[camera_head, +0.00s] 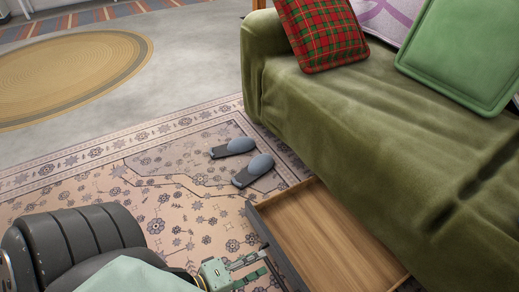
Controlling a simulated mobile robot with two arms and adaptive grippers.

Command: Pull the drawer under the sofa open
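The green fabric sofa (350,120) fills the right side of the head view. A wooden drawer (325,235) with a dark grey front edge sticks out from under it, and its bare wood floor shows empty. The drawer's lower end runs past the bottom of the frame. My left gripper (262,268) is at the bottom, with its fingertips at the outer side of the drawer's grey front. Whether the fingers are closed on a handle there cannot be made out. My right gripper is not in view.
Two grey-blue slippers (253,171) lie on the patterned rug (130,190) just beyond the drawer. A round yellow mat (65,75) lies on the grey floor at the upper left. A plaid cushion (322,35) and a green cushion (465,55) rest on the sofa.

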